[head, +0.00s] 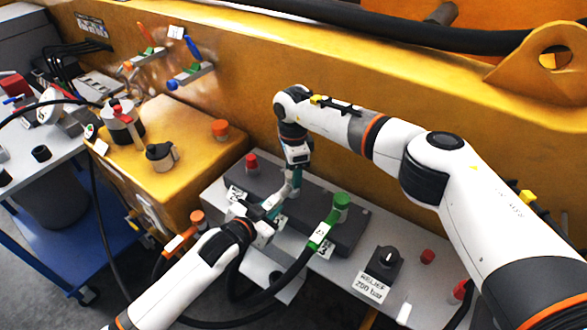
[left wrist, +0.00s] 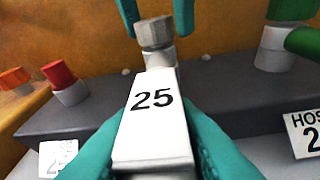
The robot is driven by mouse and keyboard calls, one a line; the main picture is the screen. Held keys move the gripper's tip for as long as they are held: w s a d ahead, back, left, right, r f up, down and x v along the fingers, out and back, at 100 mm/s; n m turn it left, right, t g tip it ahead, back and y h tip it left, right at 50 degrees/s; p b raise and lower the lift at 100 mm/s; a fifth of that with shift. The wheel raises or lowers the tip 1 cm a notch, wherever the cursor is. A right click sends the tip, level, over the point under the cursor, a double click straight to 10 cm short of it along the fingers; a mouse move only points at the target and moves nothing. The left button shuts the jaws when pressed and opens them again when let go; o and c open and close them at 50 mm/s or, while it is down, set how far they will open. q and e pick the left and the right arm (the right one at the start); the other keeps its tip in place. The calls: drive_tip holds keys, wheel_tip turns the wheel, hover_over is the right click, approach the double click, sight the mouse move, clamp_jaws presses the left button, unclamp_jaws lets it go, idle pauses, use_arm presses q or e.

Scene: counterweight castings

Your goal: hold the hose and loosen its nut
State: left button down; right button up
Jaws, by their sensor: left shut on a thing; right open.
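My left gripper (head: 270,212) is shut on the hose end, whose white tag marked 25 (left wrist: 153,108) fills the space between its teal fingers in the left wrist view. Just beyond the tag is a grey hex nut (left wrist: 155,33) on a pale fitting. My right gripper (head: 292,188) comes down from above in the head view. Its teal fingers (left wrist: 157,22) are open, one on each side of the nut with visible gaps. In the head view the nut is mostly hidden by the grippers.
A green hose fitting (head: 341,202) stands to the right on the dark block (head: 345,231). Red (head: 251,162) and orange (head: 197,217) caps are on the left. A black knob box (head: 384,262) sits at the right. The yellow wall (head: 235,85) rises close behind.

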wheel_tip(320, 180, up, 12)
idle(0.5)
use_arm(q)
drive_tip(key=c, duration=1.1)
unclamp_jaws()
